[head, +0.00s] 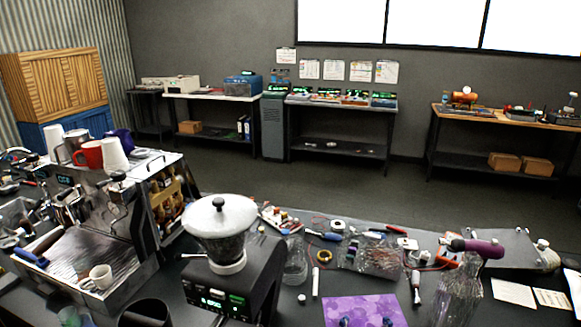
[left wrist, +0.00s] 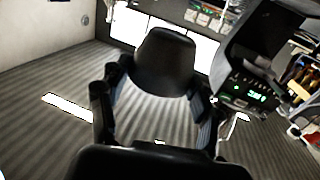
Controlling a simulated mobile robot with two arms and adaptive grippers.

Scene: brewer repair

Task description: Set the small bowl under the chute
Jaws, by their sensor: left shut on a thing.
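The small bowl (left wrist: 160,62) is black and sits between the two fingers of my left gripper (left wrist: 160,84) in the left wrist view. The gripper is shut on it, one finger on each side. A dark round vessel, seemingly the same bowl (head: 145,313), is cut off by the bottom edge of the head view, left of the grinder. The grinder (head: 225,285) has a white lid, a dark hopper and a green-lit display. It also shows in the left wrist view (left wrist: 250,75), right of the bowl and apart from it. I cannot make out its chute. My right gripper is not in view.
A clear jar (head: 296,262) is close on the grinder's right.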

